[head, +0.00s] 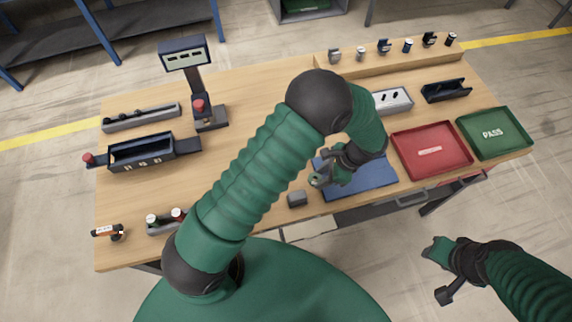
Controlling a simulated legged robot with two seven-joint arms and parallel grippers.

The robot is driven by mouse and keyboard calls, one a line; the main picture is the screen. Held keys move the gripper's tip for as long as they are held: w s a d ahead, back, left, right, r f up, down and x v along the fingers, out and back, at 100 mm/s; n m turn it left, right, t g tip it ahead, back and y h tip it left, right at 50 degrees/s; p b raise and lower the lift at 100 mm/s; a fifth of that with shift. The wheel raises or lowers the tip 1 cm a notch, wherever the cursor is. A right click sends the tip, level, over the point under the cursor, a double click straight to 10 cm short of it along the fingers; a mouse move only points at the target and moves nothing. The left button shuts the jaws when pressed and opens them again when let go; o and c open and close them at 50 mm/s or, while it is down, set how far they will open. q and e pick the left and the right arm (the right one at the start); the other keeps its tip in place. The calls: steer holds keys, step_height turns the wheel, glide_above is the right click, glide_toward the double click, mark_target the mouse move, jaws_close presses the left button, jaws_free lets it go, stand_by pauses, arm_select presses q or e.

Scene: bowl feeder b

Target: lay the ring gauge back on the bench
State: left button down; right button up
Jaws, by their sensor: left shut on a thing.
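My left gripper (325,175) is over the blue mat (372,184) near the front of the wooden bench (258,95). It is shut on a small grey-green ring, which I take as the ring gauge (316,181). The ring shows at the fingertips, at the left edge of the mat; I cannot tell whether it touches the surface. My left forearm hides part of the mat and the middle of the bench. My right gripper (441,270) is off the bench, over the floor at lower right; its finger opening is not clear.
A grey block (297,198) sits just left of the mat. A red tray (460,139) and a green PASS tray (520,119) lie to the right. A display stand (185,54), a dark bin (127,163) and a holder (160,227) are on the left. Several gauges line the back ledge.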

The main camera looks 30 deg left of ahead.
arm_select(q)
steer(key=a, duration=0.1)
steer(key=a+p, duration=0.1)
steer(key=a, duration=0.3)
steer(key=shift+w+a+p, duration=0.15)
steer(key=shift+w+p, duration=0.15)
steer(key=a, duration=0.3)
steer(key=a+p, duration=0.1)
steer(key=a, duration=0.1)
steer(key=shift+s+a+f, duration=0.1)
steer(key=shift+s+f, duration=0.1)
steer(key=shift+s, duration=0.05)
steer(key=f, duration=0.1)
steer(key=f+p, duration=0.1)
steer(key=f, duration=0.2)
steer(key=shift+w+a+p, duration=0.25)
steer(key=shift+a+p, duration=0.05)
steer(key=shift+w+d+f, duration=0.1)
steer(key=shift+d, duration=0.2)
steer(key=shift+d+b, duration=0.2)
steer(key=shift+b, duration=0.15)
steer(key=c, duration=1.2)
jaws_free()
steer(key=shift+s, duration=0.2)
steer(key=shift+o, duration=1.2)
steer(key=shift+a, duration=0.1)
steer(key=shift+o, duration=0.2)
steer(key=shift+a, duration=0.2)
steer(key=shift+d, duration=0.15)
